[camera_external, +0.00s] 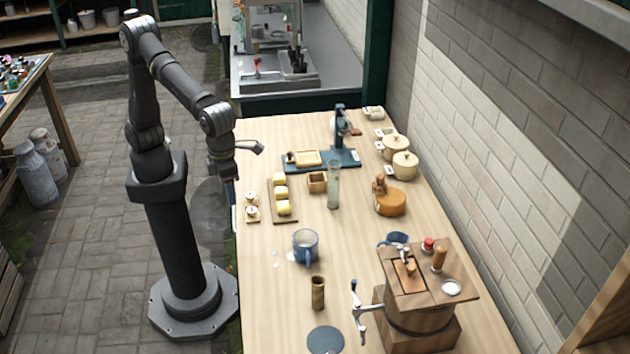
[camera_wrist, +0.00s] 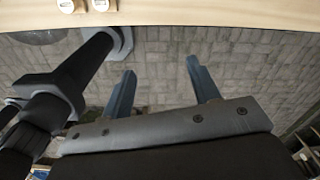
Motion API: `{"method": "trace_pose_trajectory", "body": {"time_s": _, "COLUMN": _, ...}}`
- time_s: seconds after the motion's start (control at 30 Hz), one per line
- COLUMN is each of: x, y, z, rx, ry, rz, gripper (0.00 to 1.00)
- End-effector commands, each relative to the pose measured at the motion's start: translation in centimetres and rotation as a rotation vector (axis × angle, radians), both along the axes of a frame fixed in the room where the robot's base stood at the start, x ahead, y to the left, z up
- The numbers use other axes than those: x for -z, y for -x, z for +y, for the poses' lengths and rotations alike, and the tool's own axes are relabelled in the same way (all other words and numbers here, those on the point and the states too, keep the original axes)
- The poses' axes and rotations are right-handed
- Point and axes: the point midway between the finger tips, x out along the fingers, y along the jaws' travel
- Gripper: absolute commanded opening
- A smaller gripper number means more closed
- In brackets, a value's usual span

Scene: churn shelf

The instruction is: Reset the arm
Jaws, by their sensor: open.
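My gripper (camera_wrist: 162,88) is open and empty, with its two blue-grey fingers spread over the brick floor in the wrist view. In the external view my arm is bent over at the table's left edge, with its wrist (camera_external: 222,165) hanging down just outside the wooden table (camera_external: 270,320).
Two small knobbed pieces (camera_external: 252,205) sit near the table's left edge, closest to my gripper. Beside them is a board with yellow blocks (camera_external: 282,194). A blue mug (camera_external: 306,246), a glass cylinder (camera_external: 333,186) and a wooden churn (camera_external: 420,312) stand farther right.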

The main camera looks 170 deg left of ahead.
Motion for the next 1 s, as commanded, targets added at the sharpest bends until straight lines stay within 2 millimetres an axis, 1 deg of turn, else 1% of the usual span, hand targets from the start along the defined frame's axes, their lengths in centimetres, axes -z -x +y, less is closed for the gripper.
{"method": "trace_pose_trajectory", "body": {"time_s": 0.03, "x": 0.0, "y": -0.1, "z": -1.1, "rx": 0.010, "ry": 0.000, "rz": 0.000, "gripper": 0.56}}
{"method": "trace_pose_trajectory", "body": {"time_s": 0.2, "x": 0.2, "y": -0.2, "z": -4.5, "rx": 0.032, "ry": 0.001, "rz": 0.001, "gripper": 0.56}}
{"method": "trace_pose_trajectory", "body": {"time_s": 0.3, "x": 1.5, "y": 0.1, "z": -2.2, "rx": 0.022, "ry": 0.002, "rz": 0.003, "gripper": 0.56}}
{"method": "trace_pose_trajectory", "body": {"time_s": 0.6, "x": 4.5, "y": 0.9, "z": 2.9, "rx": 0.022, "ry": 0.001, "rz": 0.002, "gripper": 0.56}}
{"method": "trace_pose_trajectory", "body": {"time_s": 0.7, "x": 5.4, "y": 1.1, "z": 4.3, "rx": 0.023, "ry": 0.001, "rz": 0.002, "gripper": 0.56}}
{"method": "trace_pose_trajectory", "body": {"time_s": 0.83, "x": 6.2, "y": 1.3, "z": 5.7, "rx": 0.024, "ry": 0.001, "rz": 0.001, "gripper": 0.56}}
{"method": "trace_pose_trajectory", "body": {"time_s": 1.0, "x": 6.8, "y": 1.5, "z": 6.6, "rx": 0.026, "ry": 0.001, "rz": 0.001, "gripper": 0.56}}
